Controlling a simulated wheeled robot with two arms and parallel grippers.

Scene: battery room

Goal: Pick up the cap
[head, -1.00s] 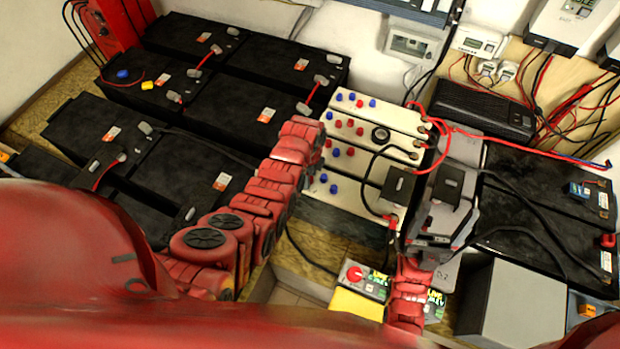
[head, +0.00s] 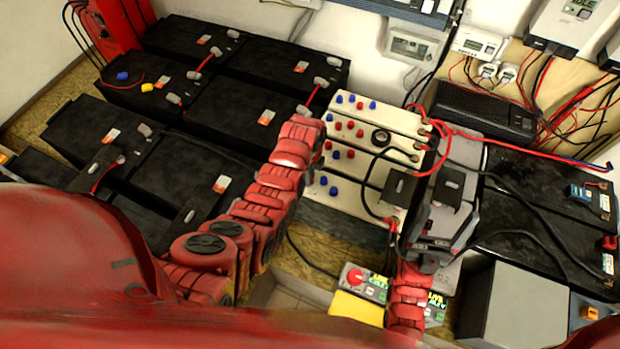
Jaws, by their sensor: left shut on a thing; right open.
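Several small blue and red caps sit in rows on the white battery cells (head: 372,188) at centre; one is a blue cap (head: 372,105) on the rear cell. A dark round ring (head: 380,138) is on the middle cell; I cannot tell if it is a cap or an open filler hole. My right gripper (head: 425,190) is grey with black finger pads spread apart. It is over the right end of the cells, with no object visible between the pads. My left arm reaches to the cells' left edge; its jaws and anything in them are hidden behind its red links.
Large black batteries (head: 225,110) fill the left, and more (head: 540,195) stand at right. Red and black cables cross near my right gripper. A grey box (head: 525,300) and a control box with a red knob (head: 362,280) are in front.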

